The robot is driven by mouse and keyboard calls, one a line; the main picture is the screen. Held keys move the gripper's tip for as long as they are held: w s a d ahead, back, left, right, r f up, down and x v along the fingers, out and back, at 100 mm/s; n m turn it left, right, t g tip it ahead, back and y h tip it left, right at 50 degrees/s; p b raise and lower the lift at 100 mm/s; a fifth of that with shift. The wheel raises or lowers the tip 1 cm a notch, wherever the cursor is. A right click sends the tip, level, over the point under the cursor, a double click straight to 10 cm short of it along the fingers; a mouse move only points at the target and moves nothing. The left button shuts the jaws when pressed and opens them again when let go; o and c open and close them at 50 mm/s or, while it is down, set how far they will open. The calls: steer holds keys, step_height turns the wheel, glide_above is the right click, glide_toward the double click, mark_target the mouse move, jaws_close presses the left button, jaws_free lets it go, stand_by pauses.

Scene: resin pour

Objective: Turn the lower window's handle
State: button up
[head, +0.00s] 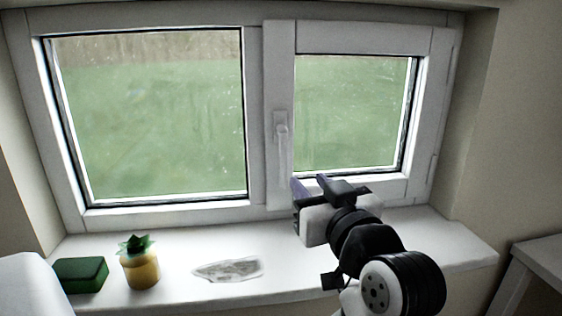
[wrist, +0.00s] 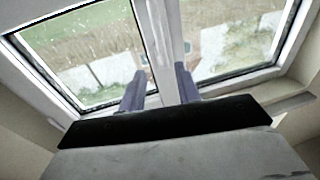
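The white window handle (head: 282,150) sits on the upright frame between the two panes in the head view. It points straight down. My gripper (head: 310,182) is at the lower right of the handle, in front of the right window's lower frame. In the wrist view my gripper (wrist: 160,78) is open, with its two purple-grey fingers apart and nothing clearly between them. The white upright frame (wrist: 177,40) shows beyond the fingertips. I cannot clearly tell the handle from the frame in the wrist view, nor whether a finger touches it.
The white sill (head: 290,285) runs below the windows. On it are a green sponge-like block (head: 80,275), a yellow pineapple-shaped pot (head: 139,268) and a flat, clear crumpled item (head: 230,269). A pale table (head: 540,255) stands at the right. The sill's right end is clear.

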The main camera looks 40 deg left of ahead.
mark_target(284, 163)
steer(key=shift+g, duration=0.3)
steer(key=p+x, duration=0.1)
steer(key=x, duration=0.3)
steer(key=f+p+x, duration=0.1)
steer(key=p+x, duration=0.1)
steer(key=x, duration=0.3)
steer(key=p+x, duration=0.2)
steer(key=x, duration=0.2)
steer(key=shift+w+a+f, duration=0.2)
steer(key=shift+w+f, duration=0.1)
jaws_close()
